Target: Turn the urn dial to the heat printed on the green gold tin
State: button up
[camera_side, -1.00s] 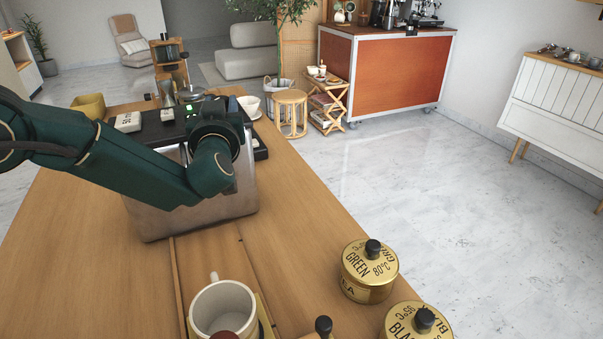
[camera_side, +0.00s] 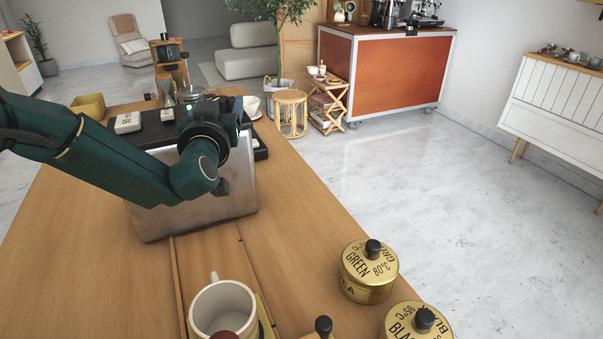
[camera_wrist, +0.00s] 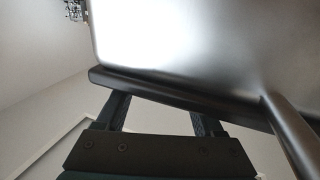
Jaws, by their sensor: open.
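The green gold tin (camera_side: 368,274) stands at the right edge of the wooden table in the side view, with a black knob on its lid. Its lid reads GREEN and 80°C. A brushed-steel box, which looks like the urn (camera_side: 165,220), stands at the table's middle with my arm across its front. In the wrist view a large steel body (camera_wrist: 190,45) with a dark rim fills the top. My gripper (camera_wrist: 160,115) is open, its two fingers apart below that rim with nothing seen between them. I cannot make out the dial in either view.
A second gold tin (camera_side: 415,325) marked BLACK is cut off at the bottom edge. A cream mug (camera_side: 222,305) stands on the front of the table. A dark bar (camera_wrist: 290,135) slants down at the right of the wrist view. Bare wood lies left of the mug.

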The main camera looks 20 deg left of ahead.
jog(key=shift+v, duration=2.5)
